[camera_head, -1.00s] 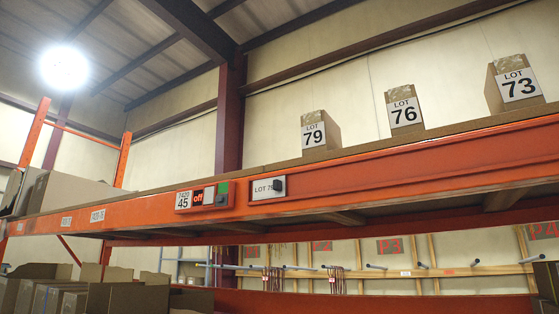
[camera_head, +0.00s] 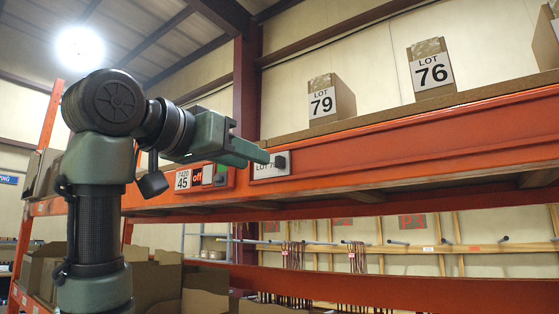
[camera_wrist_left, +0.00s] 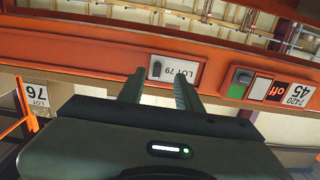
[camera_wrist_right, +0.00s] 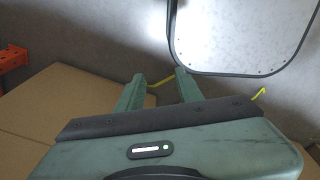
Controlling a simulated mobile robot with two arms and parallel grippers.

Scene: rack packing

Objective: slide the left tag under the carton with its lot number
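A white tag reading LOT 79 with a dark knob (camera_head: 281,162) sits on the orange beam's face; my left gripper partly covers it. It shows upside down and whole in the left wrist view (camera_wrist_left: 175,71). The LOT 79 carton (camera_head: 343,98) stands on the shelf above and right of it, the LOT 76 carton (camera_head: 430,48) further right. My left gripper (camera_head: 256,152) is open in front of the beam at the tag; its fingers (camera_wrist_left: 156,88) are apart, and I cannot tell whether they touch it. My right gripper (camera_wrist_right: 158,90) is open and empty, outside the head view.
A panel with 7420 45 and a red "off" display (camera_head: 200,178) is on the beam (camera_head: 420,148) just left of the tag. Another carton (camera_head: 547,40) is cut off at the right edge. Open boxes (camera_head: 160,285) stand below left. The beam right of the tag is clear.

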